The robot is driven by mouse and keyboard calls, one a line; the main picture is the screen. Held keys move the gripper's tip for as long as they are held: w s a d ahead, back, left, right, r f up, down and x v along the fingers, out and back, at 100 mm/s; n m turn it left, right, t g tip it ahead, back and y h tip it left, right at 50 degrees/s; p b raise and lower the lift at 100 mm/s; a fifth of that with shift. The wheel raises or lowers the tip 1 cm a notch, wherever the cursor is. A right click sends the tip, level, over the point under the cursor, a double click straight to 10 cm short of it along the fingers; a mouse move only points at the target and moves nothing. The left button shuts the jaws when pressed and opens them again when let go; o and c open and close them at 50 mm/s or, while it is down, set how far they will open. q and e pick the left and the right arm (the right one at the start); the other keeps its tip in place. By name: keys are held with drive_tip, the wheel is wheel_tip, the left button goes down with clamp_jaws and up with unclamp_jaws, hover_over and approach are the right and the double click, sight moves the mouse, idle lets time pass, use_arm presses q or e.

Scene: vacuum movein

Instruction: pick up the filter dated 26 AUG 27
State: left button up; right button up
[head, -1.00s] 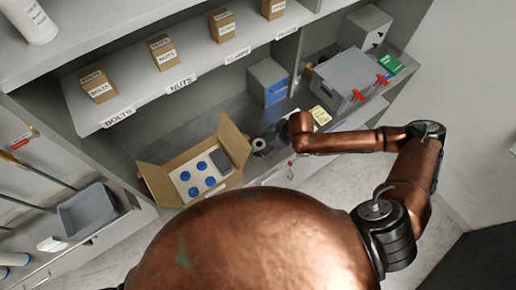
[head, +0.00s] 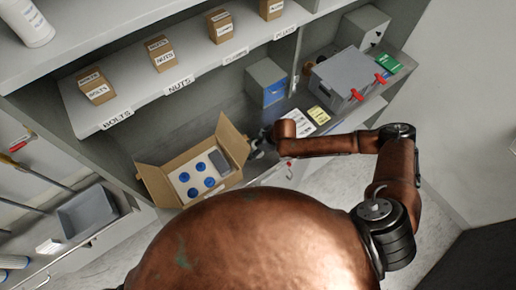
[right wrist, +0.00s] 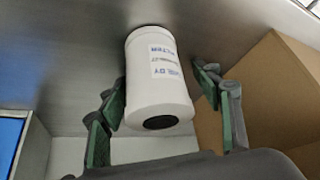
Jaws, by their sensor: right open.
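A white cylindrical filter (right wrist: 158,85) with blue print lies on the grey shelf surface in the right wrist view, its dark round end towards me. The print is too small and slanted to read a date. My right gripper (right wrist: 163,100) is open, with green-padded fingers on either side of the filter and gaps visible between them. In the head view the right gripper (head: 258,147) is at the shelf edge beside the cardboard box, mostly hidden by my wrist; I cannot make out the filter there. My left gripper is not in view.
An open cardboard box (head: 155,178) with several blue round items stands just left of the right gripper. A grey cabinet with a blue front (head: 262,72) stands behind. Papers (head: 298,121) and a grey bin (head: 340,72) are to the right. A shelf with small boxes overhangs.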

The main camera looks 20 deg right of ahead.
drive_tip(key=shift+c, duration=0.4)
drive_tip(key=c, duration=1.4)
